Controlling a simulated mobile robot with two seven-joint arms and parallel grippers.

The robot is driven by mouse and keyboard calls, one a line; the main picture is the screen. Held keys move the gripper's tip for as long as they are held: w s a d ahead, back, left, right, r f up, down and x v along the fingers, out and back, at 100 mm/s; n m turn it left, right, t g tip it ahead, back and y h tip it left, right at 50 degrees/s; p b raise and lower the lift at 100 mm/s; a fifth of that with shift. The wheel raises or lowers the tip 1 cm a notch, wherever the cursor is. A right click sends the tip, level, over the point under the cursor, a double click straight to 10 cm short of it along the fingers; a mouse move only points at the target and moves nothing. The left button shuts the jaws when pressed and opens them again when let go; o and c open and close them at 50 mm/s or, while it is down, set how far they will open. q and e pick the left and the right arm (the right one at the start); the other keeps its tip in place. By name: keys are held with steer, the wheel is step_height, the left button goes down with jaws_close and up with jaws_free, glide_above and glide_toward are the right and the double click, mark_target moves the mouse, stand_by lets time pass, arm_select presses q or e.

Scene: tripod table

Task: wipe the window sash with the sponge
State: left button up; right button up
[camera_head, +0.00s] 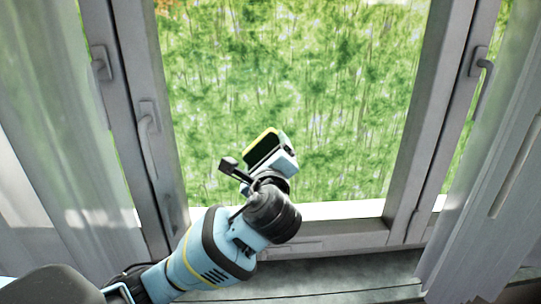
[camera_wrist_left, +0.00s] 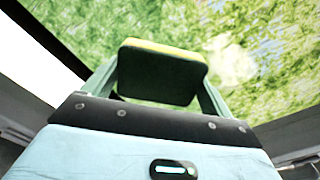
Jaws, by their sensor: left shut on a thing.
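The sponge (camera_wrist_left: 160,72), dark green with a yellow edge, is held between the two fingers of my left gripper (camera_wrist_left: 158,88) in the left wrist view. In the head view the sponge (camera_head: 264,146) shows at the end of my left gripper (camera_head: 268,152), in front of the lower left part of the window pane. The gripper is shut on it. The window sash (camera_head: 421,130) is a grey frame around the glass, with its lower rail (camera_head: 335,236) behind my arm. Whether the sponge touches the window, I cannot tell. My right gripper is not in view.
Grey handles stand on the frame at left (camera_head: 149,140) and right (camera_head: 482,78). Sheer curtains hang at the left (camera_head: 50,130) and right (camera_head: 495,200). A grey sill (camera_head: 340,280) lies below the window. The space before the right half of the pane is clear.

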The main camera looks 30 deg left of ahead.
mark_target(250, 155)
arm_select(q)
steer(key=shift+a, duration=0.2)
steer(key=shift+s+a, duration=0.5)
steer(key=shift+a, duration=0.2)
steer(key=shift+s+a, duration=0.5)
steer(key=shift+a, duration=0.2)
steer(key=shift+d, duration=0.15)
steer(key=shift+s+d, duration=0.4)
steer(key=shift+s, duration=0.2)
steer(key=shift+v, duration=2.25)
steer(key=shift+s, duration=0.1)
steer(key=v, duration=0.2)
steer(key=shift+s+d, duration=0.15)
steer(key=shift+s, duration=0.2)
